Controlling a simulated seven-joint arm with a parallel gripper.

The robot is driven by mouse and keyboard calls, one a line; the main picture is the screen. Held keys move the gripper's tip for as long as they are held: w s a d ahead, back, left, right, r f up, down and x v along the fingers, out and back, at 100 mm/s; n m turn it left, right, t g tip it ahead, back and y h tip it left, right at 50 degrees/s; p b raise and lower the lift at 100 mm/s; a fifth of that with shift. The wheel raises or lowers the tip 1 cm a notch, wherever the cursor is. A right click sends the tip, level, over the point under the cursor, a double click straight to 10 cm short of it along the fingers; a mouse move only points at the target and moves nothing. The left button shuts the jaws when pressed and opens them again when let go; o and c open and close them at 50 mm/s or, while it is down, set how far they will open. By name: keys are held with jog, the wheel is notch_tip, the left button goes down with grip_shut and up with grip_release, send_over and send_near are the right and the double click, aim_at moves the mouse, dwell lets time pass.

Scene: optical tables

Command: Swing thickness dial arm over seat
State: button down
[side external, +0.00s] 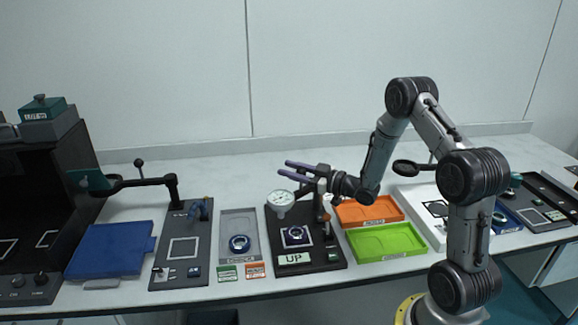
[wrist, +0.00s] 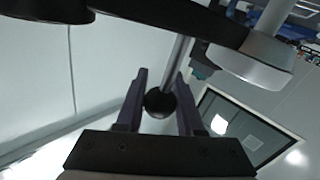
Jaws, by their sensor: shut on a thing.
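The thickness station is a black base (side external: 325,262) with an "UP" label. Its seat is a pale-edged square holding a blue-rimmed round part (side external: 296,235). The white-faced dial (side external: 281,199) hangs above the seat, slightly left of its middle in the side view. My gripper (side external: 300,169) reaches in from the right just above the dial. In the wrist view my gripper (wrist: 158,97) is shut on a black ball knob (wrist: 159,104) at the end of a metal rod. The dark dial arm (wrist: 205,22) and the dial's pale housing (wrist: 252,62) show beyond. The seat is not clear in the wrist view.
An orange tray (side external: 368,212) and a green tray (side external: 386,242) lie right of the station. The bench behind is mostly clear.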

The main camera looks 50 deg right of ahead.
aim_at(297, 193)
jog(key=shift+s+a+n+g+y, duration=0.2)
jog(key=shift+s+n+g+y, duration=0.3)
jog(key=shift+y, duration=0.55)
jog(key=shift+s+a+n+g+y, duration=0.15)
jog(key=shift+s+n+y, duration=0.35)
jog(key=shift+n+y, duration=0.45)
jog(key=shift+s+a+n+g+y, duration=0.2)
jog(key=shift+s+n+g+y, duration=0.3)
jog(key=shift+y, duration=0.6)
jog(key=c, duration=0.5)
grip_release()
jog(key=shift+c, duration=0.2)
jog(key=shift+s, duration=0.15)
jog(key=v, duration=0.7)
jog(key=shift+s, duration=0.15)
jog(key=shift+d+f, duration=0.1)
jog(key=shift+r, duration=2.5)
